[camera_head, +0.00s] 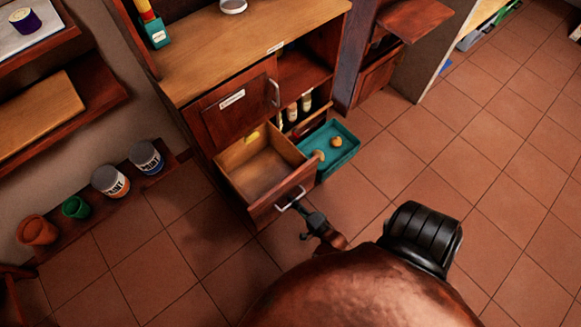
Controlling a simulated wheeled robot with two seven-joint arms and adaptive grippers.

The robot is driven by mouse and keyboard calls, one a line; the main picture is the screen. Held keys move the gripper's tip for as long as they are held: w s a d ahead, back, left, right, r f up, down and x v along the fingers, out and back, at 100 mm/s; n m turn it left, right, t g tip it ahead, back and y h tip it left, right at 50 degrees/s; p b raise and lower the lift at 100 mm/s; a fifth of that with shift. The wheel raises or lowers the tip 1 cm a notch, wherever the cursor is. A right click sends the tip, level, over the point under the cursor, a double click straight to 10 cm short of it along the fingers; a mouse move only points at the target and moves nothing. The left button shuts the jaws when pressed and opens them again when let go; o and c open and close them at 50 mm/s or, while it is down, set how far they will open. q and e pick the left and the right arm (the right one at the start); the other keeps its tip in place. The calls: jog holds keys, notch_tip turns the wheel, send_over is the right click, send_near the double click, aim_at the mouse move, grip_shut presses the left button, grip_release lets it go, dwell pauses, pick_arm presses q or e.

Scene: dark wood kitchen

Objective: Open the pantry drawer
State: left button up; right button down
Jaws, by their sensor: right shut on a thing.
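The pantry drawer (262,168) is pulled well out of the wooden cabinet (200,90). Its inside is pale wood and mostly empty, with a small yellow thing (252,137) near the back. The drawer front carries a curved metal handle (283,206). My right gripper (301,211) is at this handle and shut on it, at the right part of the drawer front. My left gripper is not in view.
A teal tray (340,149) with several small round items sticks out beside the drawer on the right. Paint cans (110,182) and pots stand on a low shelf at the left. The tiled floor (480,170) on the right is clear.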

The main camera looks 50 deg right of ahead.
jog(key=c, duration=2.1)
grip_release()
jog(key=shift+s, duration=0.1)
jog(key=v, duration=1.1)
jog(key=shift+s+a+r, duration=0.1)
jog(key=shift+s, duration=0.25)
